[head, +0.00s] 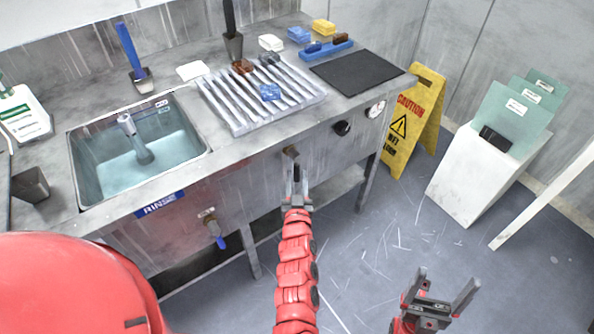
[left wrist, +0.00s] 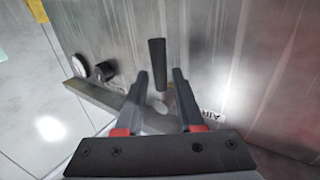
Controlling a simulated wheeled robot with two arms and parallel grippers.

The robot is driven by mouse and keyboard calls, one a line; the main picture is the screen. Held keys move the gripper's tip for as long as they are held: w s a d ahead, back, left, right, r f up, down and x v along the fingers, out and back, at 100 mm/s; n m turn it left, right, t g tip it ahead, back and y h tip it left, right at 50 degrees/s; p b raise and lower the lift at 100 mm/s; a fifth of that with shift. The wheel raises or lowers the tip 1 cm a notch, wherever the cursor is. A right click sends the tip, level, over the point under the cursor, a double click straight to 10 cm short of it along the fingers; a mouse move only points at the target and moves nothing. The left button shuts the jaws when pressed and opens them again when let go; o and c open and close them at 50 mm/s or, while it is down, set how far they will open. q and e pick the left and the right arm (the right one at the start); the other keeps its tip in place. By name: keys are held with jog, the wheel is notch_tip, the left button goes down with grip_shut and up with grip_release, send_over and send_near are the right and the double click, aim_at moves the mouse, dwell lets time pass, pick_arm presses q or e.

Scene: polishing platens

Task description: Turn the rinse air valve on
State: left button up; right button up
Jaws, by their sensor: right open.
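The air valve (head: 291,152) is a small metal fitting on the front panel under the counter, partly hidden by my left gripper in the head view. In the left wrist view its dark lever (left wrist: 157,62) shows between and beyond the fingertips. I cannot tell any contact. My right gripper (head: 443,285) is open and empty above the floor at lower right.
A blue-handled tap (head: 215,232) hangs below the RINSE label (head: 161,203) and sink (head: 88,178). A black knob (head: 343,127) and round gauge (head: 375,109) are right of the valve. A yellow caution sign (head: 418,112) and white box (head: 478,175) stand further right. The floor between is clear.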

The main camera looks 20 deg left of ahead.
aim_at(297, 173)
pick_arm(q)
jog(key=shift+x, duration=1.7)
jog(key=shift+c, duration=0.2)
grip_shut()
